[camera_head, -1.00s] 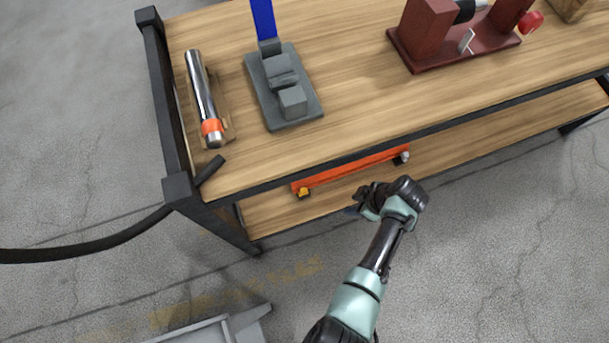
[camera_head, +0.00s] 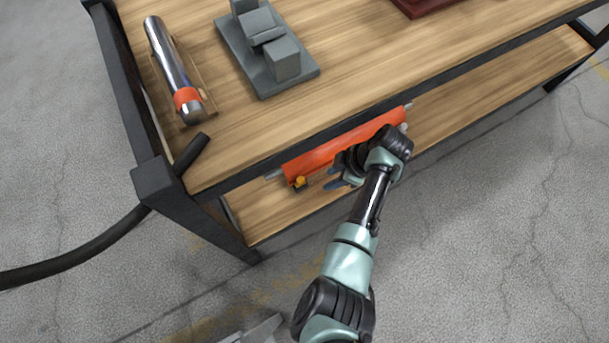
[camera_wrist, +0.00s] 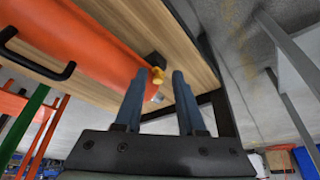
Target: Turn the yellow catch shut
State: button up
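The yellow catch (camera_head: 299,182) is a small knob at the left end of an orange case or panel (camera_head: 345,145), just under the tabletop edge. In the wrist view the yellow catch (camera_wrist: 157,76) shows ahead, between and just beyond the fingertips. My gripper (camera_head: 333,171) is in front of the orange part, to the right of the catch in the head view. In the wrist view its two blue fingers (camera_wrist: 157,82) stand apart with nothing between them. I cannot tell how far the catch is turned.
The wooden tabletop (camera_head: 330,90) has a dark frame edge above the catch. A lower wooden shelf (camera_head: 440,118) lies below. A black table leg (camera_head: 165,185) stands left. A grey fixture (camera_head: 265,45) and a metal cylinder (camera_head: 172,70) rest on top. A black handle (camera_wrist: 35,58) juts from the orange part.

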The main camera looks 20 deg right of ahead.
jog(key=b, duration=0.1)
send_over(302, 180)
jog(key=s+d, duration=0.1)
jog(key=d, duration=0.1)
jog(key=f, duration=0.1)
jog(key=shift+b+x, duration=1.15)
jog(key=shift+x, duration=0.85)
jog(key=shift+s, duration=0.1)
grip_shut()
